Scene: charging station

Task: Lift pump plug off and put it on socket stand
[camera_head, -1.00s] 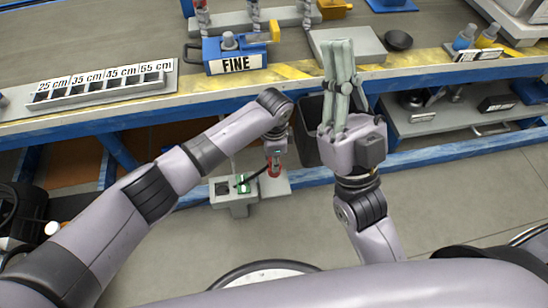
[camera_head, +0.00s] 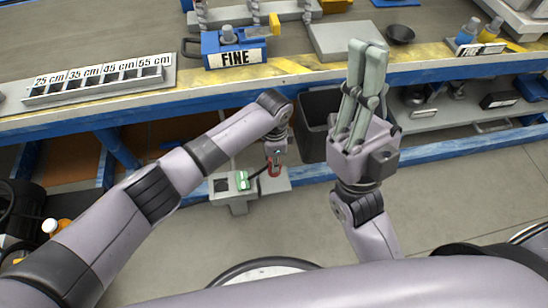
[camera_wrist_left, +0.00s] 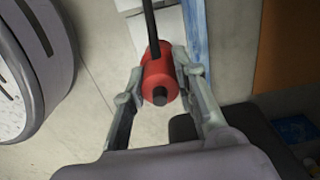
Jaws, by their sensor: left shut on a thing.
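The red plug (camera_wrist_left: 160,77) with a black cable is between the fingertips of my left gripper (camera_wrist_left: 158,82) in the left wrist view. My left gripper (camera_head: 274,158) is shut on it. In the head view the plug (camera_head: 274,170) shows as a small red piece below the left wrist, beside a low grey stand (camera_head: 238,204) with a green part on top. I cannot tell whether the plug touches the stand. My right gripper (camera_head: 366,52) points up toward the bench, empty, with its long fingers close together.
A bench with a blue and yellow edge (camera_head: 300,80) crosses the view. A dark bin (camera_head: 312,115) stands below the bench. The floor in front is open.

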